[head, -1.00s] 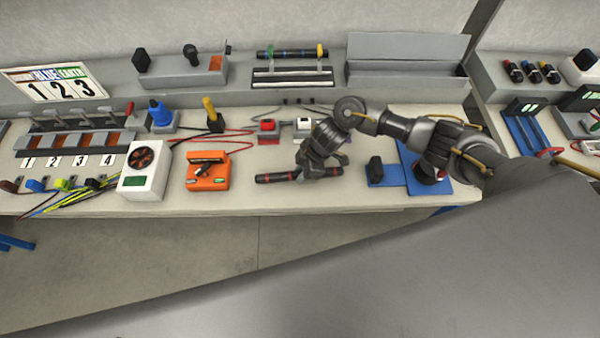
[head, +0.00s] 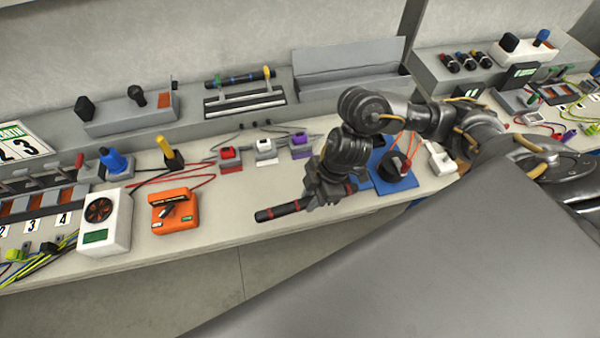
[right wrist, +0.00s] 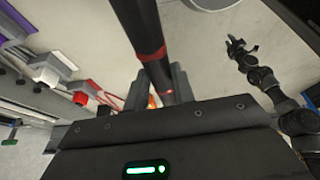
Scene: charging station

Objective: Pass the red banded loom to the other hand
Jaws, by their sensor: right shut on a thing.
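The red banded loom (head: 280,211), a dark rod with red bands, is in my right gripper (head: 322,198) above the front part of the bench. Its left end sticks out from the fingers; the fingers hide its middle. In the right wrist view the loom (right wrist: 147,45) runs up and away from between the jaws (right wrist: 160,90), which are shut on it. My left gripper (right wrist: 241,45) shows small in the right wrist view, apart from the loom, its fingers spread and empty. It is not in the head view.
An orange device (head: 175,211) and a white fan box (head: 105,222) stand left on the bench. Red, white and purple connector blocks (head: 265,149) sit behind the loom. A blue plate with a black knob (head: 393,168) is right of my gripper. Floor is clear in front.

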